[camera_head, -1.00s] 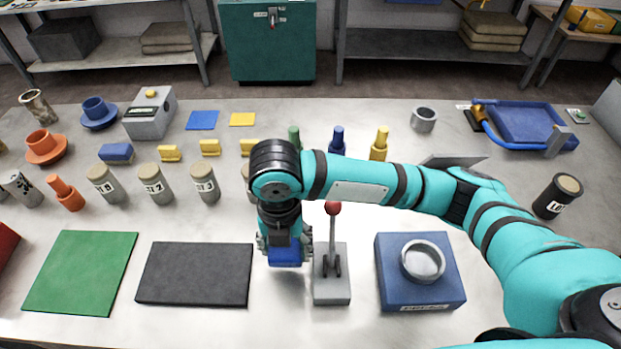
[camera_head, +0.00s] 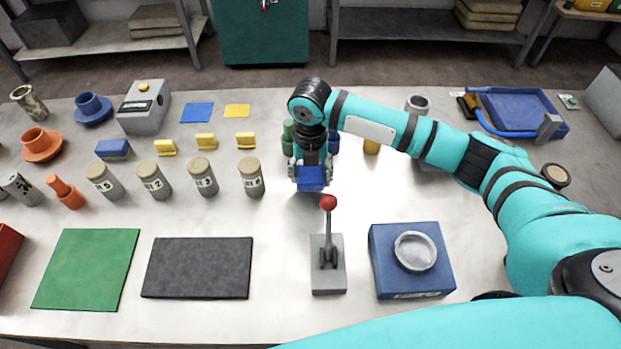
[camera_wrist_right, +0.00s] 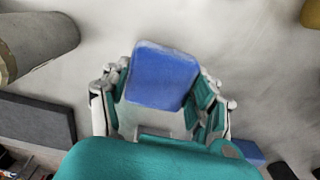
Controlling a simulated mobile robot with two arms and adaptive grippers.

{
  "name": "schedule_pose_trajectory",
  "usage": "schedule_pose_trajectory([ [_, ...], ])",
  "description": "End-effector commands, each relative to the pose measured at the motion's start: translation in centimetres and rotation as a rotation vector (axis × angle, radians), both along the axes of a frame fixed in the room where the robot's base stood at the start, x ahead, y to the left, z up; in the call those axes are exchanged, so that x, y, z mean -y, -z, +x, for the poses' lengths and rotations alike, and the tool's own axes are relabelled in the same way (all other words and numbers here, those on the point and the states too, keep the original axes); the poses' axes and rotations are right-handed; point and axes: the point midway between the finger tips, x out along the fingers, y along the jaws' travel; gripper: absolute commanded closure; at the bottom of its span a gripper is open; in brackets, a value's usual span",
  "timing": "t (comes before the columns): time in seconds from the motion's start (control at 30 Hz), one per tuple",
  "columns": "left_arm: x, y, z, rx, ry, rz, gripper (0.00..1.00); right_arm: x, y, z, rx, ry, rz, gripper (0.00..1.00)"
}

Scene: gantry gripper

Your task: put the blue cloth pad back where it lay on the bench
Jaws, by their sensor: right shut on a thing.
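My right gripper (camera_head: 311,172) is shut on the blue cloth pad (camera_head: 311,179) and holds it over the middle of the bench (camera_head: 290,225), behind the red-knobbed lever. In the right wrist view the pad (camera_wrist_right: 163,76) sits between the two fingers (camera_wrist_right: 160,100), its broad face showing. I cannot tell exactly how high it is above the bench. A similar blue block (camera_head: 114,149) lies at the left of the bench. My left gripper does not show; a teal arm link crosses the bottom of the head view.
A lever (camera_head: 328,245) with a red knob stands in front of the gripper. Right of it is a blue block with a ring (camera_head: 411,260). Several jars stand to the left, including one (camera_head: 251,177) near the gripper. Green (camera_head: 88,270) and black (camera_head: 198,268) mats lie front left.

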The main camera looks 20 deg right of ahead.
Motion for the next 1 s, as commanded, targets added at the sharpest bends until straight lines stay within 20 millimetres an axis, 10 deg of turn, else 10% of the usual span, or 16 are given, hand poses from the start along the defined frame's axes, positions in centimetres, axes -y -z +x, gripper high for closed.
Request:
schedule_pose_trajectory([
  [0.63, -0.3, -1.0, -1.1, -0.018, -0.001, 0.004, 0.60, 0.0, 3.7, -0.2, -0.002, -0.001, -0.001, 0.70],
  [0.67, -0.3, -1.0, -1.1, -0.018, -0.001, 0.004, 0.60, 0.0, 3.7, -0.2, -0.002, -0.001, -0.001, 0.38],
  [0.7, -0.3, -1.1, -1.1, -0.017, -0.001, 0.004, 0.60, 0.0, 3.7, -0.1, -0.002, -0.001, -0.002, 0.33],
  [1.0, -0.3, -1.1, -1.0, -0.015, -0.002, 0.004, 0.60, 0.0, 3.7, -0.2, -0.002, -0.001, -0.002, 0.15],
])
